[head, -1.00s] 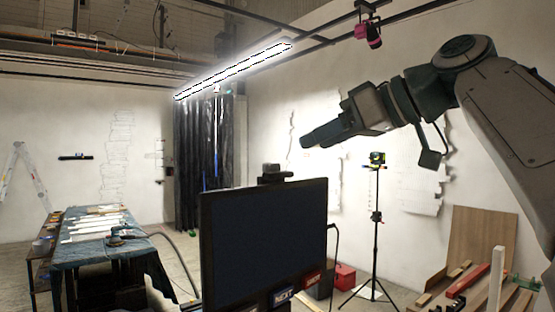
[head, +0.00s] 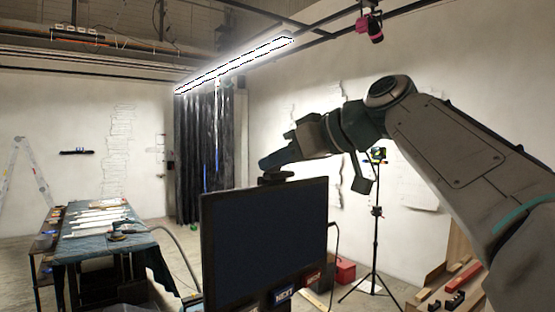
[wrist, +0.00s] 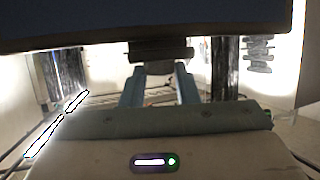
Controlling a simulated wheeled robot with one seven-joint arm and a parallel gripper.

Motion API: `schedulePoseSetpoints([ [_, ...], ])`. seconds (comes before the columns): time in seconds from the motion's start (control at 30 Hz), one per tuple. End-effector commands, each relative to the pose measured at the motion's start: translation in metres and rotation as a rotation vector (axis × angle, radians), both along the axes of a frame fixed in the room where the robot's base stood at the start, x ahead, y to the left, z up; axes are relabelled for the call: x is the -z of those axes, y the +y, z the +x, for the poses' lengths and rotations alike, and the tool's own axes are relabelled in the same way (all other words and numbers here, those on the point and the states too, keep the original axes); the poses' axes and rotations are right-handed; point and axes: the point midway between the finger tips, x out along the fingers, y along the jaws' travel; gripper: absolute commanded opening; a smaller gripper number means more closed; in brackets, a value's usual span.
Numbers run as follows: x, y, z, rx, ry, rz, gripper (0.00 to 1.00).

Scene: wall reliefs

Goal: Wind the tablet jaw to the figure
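A dark flat screen (head: 265,245) stands in front of me, with a small dark block (head: 275,177) on its top edge. The wrist view shows the screen (wrist: 150,22) across the top and the block (wrist: 161,52) at its edge. My gripper (head: 266,163) is just above and beside the block in the head view. In the wrist view my gripper (wrist: 159,74) has its two blue-grey fingers apart, one on each side below the block, with nothing held. I cannot tell whether a fingertip touches the block. I cannot make out any figure on a scale.
A covered work table (head: 100,245) stands at the left. A tripod (head: 376,235) and a red box (head: 345,270) stand behind the screen. Boards and blocks (head: 450,285) lie at the right.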

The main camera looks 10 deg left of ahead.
Motion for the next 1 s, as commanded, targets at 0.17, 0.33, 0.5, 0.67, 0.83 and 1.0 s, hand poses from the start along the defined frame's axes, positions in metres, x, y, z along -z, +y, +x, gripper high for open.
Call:
schedulePoseSetpoints([
  [0.17, -0.0002, 0.0055, -0.0001, -0.001, -0.001, 0.001, 0.05],
  [0.33, 0.0002, 0.0014, -0.0008, 0.017, -0.001, 0.001, 0.05],
  [0.5, 0.0007, 0.0010, -0.0027, 0.084, -0.002, -0.001, 0.05],
  [0.67, 0.0006, 0.0015, -0.0045, 0.188, -0.002, -0.002, 0.05],
  [0.83, -0.0001, 0.0026, -0.0055, 0.304, 0.000, -0.003, 0.05],
  [1.0, -0.0005, 0.0039, -0.0065, 0.399, 0.002, -0.004, 0.05],
])
